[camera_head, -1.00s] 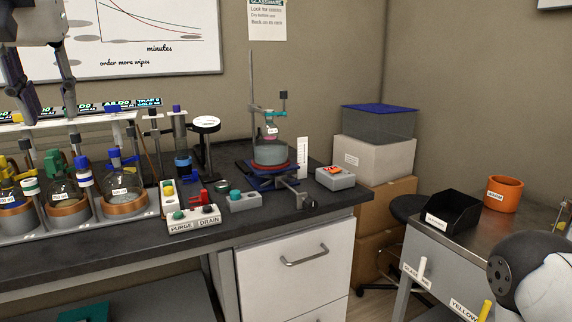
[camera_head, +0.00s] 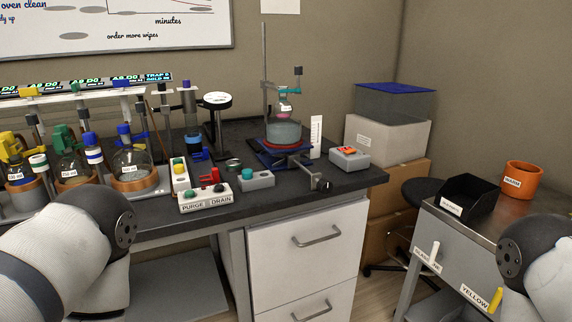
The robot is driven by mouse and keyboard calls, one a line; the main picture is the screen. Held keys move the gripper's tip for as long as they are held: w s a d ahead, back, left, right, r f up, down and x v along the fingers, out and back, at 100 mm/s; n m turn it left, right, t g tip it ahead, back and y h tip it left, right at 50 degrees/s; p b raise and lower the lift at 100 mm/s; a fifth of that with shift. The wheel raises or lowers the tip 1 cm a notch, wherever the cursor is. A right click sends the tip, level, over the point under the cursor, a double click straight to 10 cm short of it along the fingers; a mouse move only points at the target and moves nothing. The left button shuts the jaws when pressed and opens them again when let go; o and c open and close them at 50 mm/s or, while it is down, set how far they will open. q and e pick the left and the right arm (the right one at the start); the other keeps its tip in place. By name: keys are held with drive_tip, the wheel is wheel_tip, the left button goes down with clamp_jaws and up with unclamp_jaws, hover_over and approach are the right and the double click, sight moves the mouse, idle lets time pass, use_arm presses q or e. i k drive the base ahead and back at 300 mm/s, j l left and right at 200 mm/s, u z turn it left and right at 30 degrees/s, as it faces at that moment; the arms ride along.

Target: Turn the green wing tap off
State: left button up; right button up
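A green winged top (camera_head: 65,137) shows at the neck of the middle flask on the rack at the left of the bench. It looks like the green wing tap, but its wing angle is too small to read. The flask (camera_head: 72,166) is partly hidden by my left arm. A yellow top (camera_head: 14,142) and a blue top (camera_head: 124,131) stand on the flasks either side. My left arm fills the lower left, and its gripper is out of view. Only a joint of my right arm shows at lower right; its gripper is out of view too.
A pale rail (camera_head: 62,98) with yellow and blue taps runs behind the flasks. A purge/drain button box (camera_head: 207,197) and a stand with a flask (camera_head: 284,132) are right of them. A steel side table (camera_head: 455,230) holds a black bin (camera_head: 468,197) and orange pot (camera_head: 522,180).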

sight(76, 88)
drive_tip(key=u, duration=1.55)
